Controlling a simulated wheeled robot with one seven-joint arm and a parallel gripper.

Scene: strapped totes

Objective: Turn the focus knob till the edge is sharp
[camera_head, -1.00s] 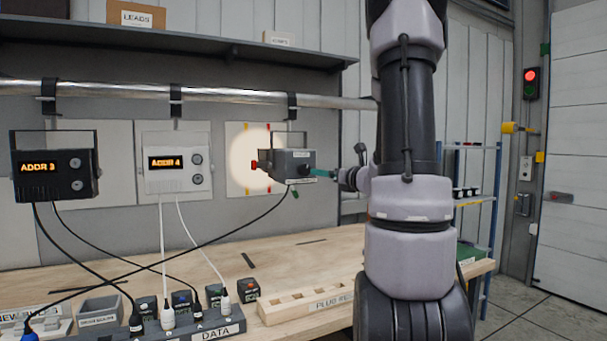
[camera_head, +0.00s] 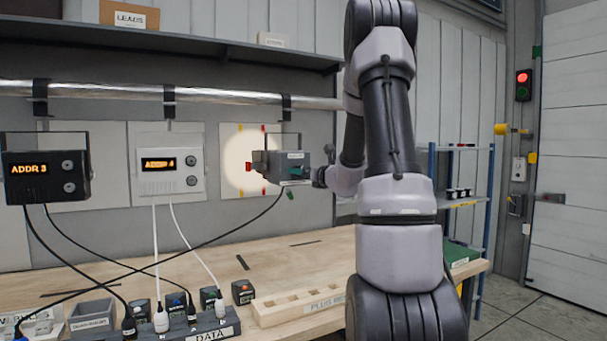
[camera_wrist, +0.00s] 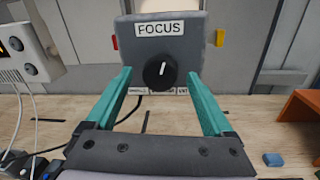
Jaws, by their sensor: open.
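The grey lamp housing (camera_head: 290,160) hangs from the pipe. In the wrist view its face carries a FOCUS label (camera_wrist: 159,29) and a round black focus knob (camera_wrist: 154,76) whose white mark points up, leaning slightly right. My gripper (camera_wrist: 159,77) is open, with one teal finger on each side of the knob and gaps between them. In the head view my gripper (camera_head: 298,173) is at the housing's right side, and the knob cannot be made out. A round pale light spot (camera_head: 236,150) falls on the panel behind the lamp; its edge looks soft, its right part hidden by the housing.
Two display units, ADDR 3 (camera_head: 45,192) and ADDR 4 (camera_head: 157,184), hang to the left with cables running down. On the wooden bench (camera_head: 330,250) are a DATA strip (camera_head: 212,336), a plug rest (camera_head: 290,308) and small boxes. Cables cross the bench's left half.

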